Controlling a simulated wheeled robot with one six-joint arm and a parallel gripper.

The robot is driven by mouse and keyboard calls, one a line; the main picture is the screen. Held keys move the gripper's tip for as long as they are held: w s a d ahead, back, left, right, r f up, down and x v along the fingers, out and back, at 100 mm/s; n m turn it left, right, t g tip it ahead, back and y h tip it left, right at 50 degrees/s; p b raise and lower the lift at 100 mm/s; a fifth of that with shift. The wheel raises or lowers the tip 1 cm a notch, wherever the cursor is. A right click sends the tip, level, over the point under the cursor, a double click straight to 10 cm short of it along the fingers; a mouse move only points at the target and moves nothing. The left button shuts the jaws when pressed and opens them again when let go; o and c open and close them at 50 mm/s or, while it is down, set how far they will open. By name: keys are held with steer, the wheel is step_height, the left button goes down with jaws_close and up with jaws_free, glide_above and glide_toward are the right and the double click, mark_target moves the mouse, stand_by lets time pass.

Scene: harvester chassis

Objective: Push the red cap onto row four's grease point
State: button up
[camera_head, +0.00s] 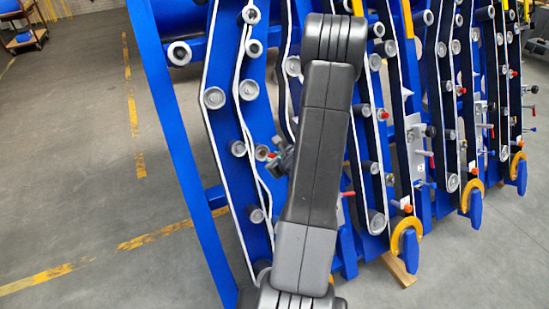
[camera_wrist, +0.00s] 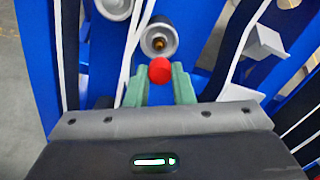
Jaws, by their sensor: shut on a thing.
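My gripper (camera_wrist: 159,85) is shut on the red cap (camera_wrist: 160,70), which sits between its two green fingertips in the wrist view. Just beyond the cap is a grey roller (camera_wrist: 165,31) with a small brass grease point (camera_wrist: 159,44) at its centre. The cap appears just below the grease point in the picture, and I cannot tell whether they touch. In the head view my gripper (camera_head: 281,158) is beside the nearest blue frame, partly hidden by my arm. The cap (camera_head: 271,155) shows there as a small red spot. I cannot tell which row this is.
Blue row frames (camera_head: 190,150) with rollers and white belts stand side by side, receding to the right. In the wrist view a white belt (camera_wrist: 131,45) runs close left of the fingers, and a grey bracket (camera_wrist: 264,42) stands at right. The floor (camera_head: 70,190) at left is clear.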

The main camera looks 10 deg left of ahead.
mark_target(272, 157)
steer(key=shift+f+b, duration=0.15)
steer(key=shift+b, duration=0.45)
steer(key=shift+b+x, duration=1.15)
steer(key=shift+x, duration=1.3)
steer(key=shift+a+b, duration=0.1)
steer(key=shift+b, duration=0.65)
steer(key=shift+w, duration=0.1)
steer(key=shift+b+x, duration=0.55)
steer(key=shift+x, duration=0.4)
steer(key=shift+v, duration=2.15)
steer(key=shift+w+a+b, duration=0.1)
steer(key=shift+a+b, duration=0.05)
steer(key=shift+b, duration=0.15)
